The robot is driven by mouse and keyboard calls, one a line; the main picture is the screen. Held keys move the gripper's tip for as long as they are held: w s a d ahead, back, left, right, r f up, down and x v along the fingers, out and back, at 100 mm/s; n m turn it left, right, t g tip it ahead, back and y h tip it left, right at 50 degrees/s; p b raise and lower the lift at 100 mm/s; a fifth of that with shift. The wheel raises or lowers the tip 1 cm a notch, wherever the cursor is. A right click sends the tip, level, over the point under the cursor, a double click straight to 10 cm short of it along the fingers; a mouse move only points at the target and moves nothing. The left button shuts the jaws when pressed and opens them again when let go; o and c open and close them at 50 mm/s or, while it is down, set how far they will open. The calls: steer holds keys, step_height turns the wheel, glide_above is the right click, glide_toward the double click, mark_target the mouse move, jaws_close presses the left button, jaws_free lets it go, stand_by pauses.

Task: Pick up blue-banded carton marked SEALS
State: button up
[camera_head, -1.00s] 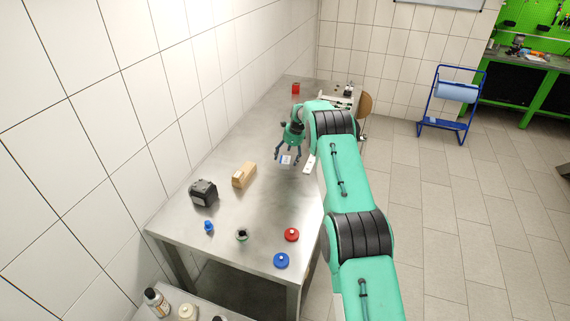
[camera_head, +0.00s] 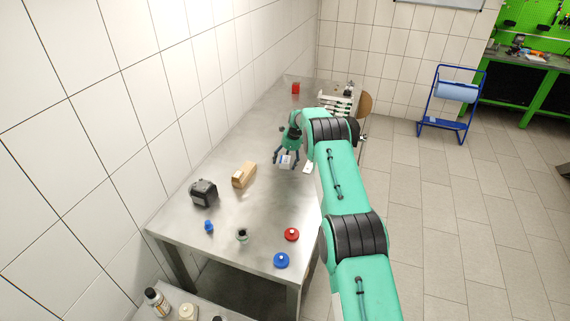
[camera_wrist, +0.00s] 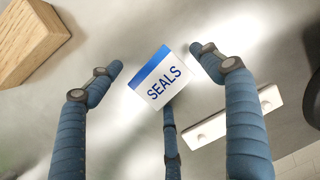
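The carton marked SEALS (camera_wrist: 161,78) is white with a blue band along one edge. In the wrist view it sits between the spread blue fingers of my gripper (camera_wrist: 158,68), with its label facing the camera. A third finger (camera_wrist: 171,140) overlaps its near edge. In the head view the small carton (camera_head: 285,160) shows below the fingers of my gripper (camera_head: 286,158), over the steel table. The two side fingers stand apart from the carton. Its underside is hidden, and contact with the third finger cannot be told.
The steel table (camera_head: 262,207) bears a wooden block (camera_head: 244,174), a dark motor-like part (camera_head: 203,193), a blue fitting (camera_head: 209,227), red (camera_head: 291,234) and blue (camera_head: 281,260) discs. A white bar (camera_wrist: 233,117) lies right of the carton. A red box (camera_head: 296,88) stands at the back.

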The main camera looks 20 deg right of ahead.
mark_target(284, 159)
steer(key=c, duration=1.3)
steer(key=shift+r, duration=0.1)
steer(key=shift+r, duration=1.6)
steer(key=s+a, duration=0.1)
steer(key=s, duration=0.4)
steer(key=s+a+r, duration=0.1)
steer(key=s+a, duration=0.1)
steer(key=s, duration=0.3)
steer(key=s+a+b, duration=0.1)
steer(key=s, duration=0.4)
steer(key=shift+s+a+r, duration=0.15)
steer(key=shift+a+r, duration=0.05)
steer(key=shift+r, duration=0.15)
